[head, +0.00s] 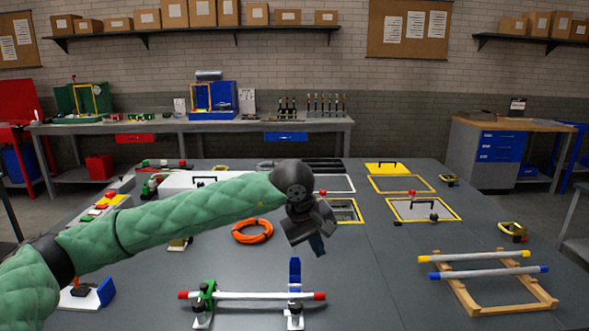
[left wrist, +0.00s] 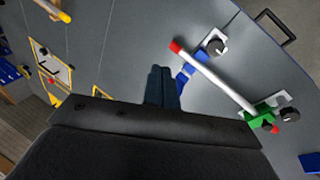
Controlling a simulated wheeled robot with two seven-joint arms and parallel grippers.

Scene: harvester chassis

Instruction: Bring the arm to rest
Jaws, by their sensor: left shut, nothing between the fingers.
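My left arm reaches in from the left in a green padded sleeve, across the middle of the grey table (head: 375,290). Its gripper (head: 318,248) points down over the table, behind the red-tipped white rod (head: 255,295) and apart from it. In the left wrist view the gripper's dark fingers (left wrist: 161,88) are together with nothing between them. The rod (left wrist: 215,75) lies across a green holder (left wrist: 262,117) and a blue holder (left wrist: 187,72). My right gripper shows in neither view.
An orange ring (head: 252,231) lies left of my gripper. A wooden rack (head: 488,283) with a yellow-tipped rod and a blue-tipped rod stands at the right. Yellow-framed panels (head: 424,209) lie behind. Bare table lies between the red-tipped rod and the rack.

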